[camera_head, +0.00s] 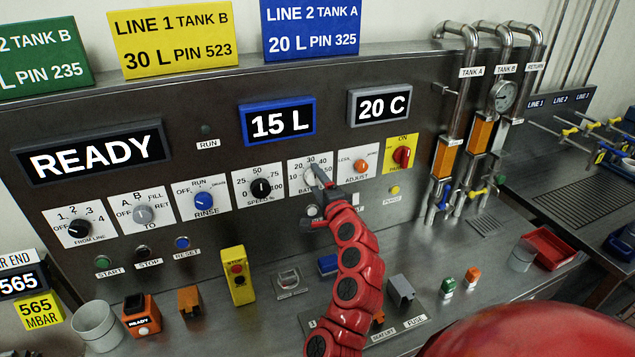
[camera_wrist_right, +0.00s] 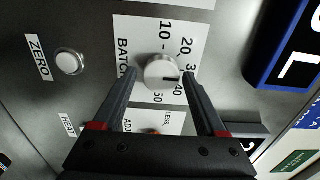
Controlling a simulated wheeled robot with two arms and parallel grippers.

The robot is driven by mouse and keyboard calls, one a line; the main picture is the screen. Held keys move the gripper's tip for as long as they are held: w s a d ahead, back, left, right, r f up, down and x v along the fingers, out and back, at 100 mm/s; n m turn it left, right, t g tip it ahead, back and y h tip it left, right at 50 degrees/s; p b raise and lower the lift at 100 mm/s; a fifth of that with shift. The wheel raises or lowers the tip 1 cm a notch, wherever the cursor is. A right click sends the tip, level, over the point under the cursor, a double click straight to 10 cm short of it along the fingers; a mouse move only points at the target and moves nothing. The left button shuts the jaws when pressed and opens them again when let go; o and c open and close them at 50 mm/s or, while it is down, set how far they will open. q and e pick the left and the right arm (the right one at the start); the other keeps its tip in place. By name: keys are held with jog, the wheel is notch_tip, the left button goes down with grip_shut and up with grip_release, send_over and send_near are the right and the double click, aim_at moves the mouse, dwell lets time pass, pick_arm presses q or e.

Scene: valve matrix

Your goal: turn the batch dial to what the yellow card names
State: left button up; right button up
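The yellow card (camera_head: 172,38) at the upper left reads LINE 1 TANK B, 30 L, PIN 523. The batch dial is a silver knob (camera_wrist_right: 162,72) on a white plate with numbers from 10 to 50. Its dark mark points to the right in the wrist view, around the 30 to 40 side; the finger partly hides the scale. My right gripper (camera_head: 316,184) is at this dial. In the wrist view its two fingers (camera_wrist_right: 160,78) stand apart, one on each side of the knob, with no clear grip on it. My left gripper is out of view.
The blue-framed display (camera_head: 277,121) reads 15 L. A speed dial (camera_head: 261,188) sits left of the batch dial, an orange adjust knob (camera_head: 361,166) and a red switch (camera_head: 402,156) sit right. A ZERO button (camera_wrist_right: 70,62) is near in the wrist view.

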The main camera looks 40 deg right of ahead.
jog(key=shift+o, duration=0.6)
jog(key=shift+s, duration=0.1)
jog(key=shift+s+a, duration=0.15)
jog(key=shift+s, duration=0.15)
jog(key=p+v, duration=0.7)
jog(key=v, duration=0.9)
jog(key=shift+s+p, duration=0.3)
jog(key=shift+a, duration=0.15)
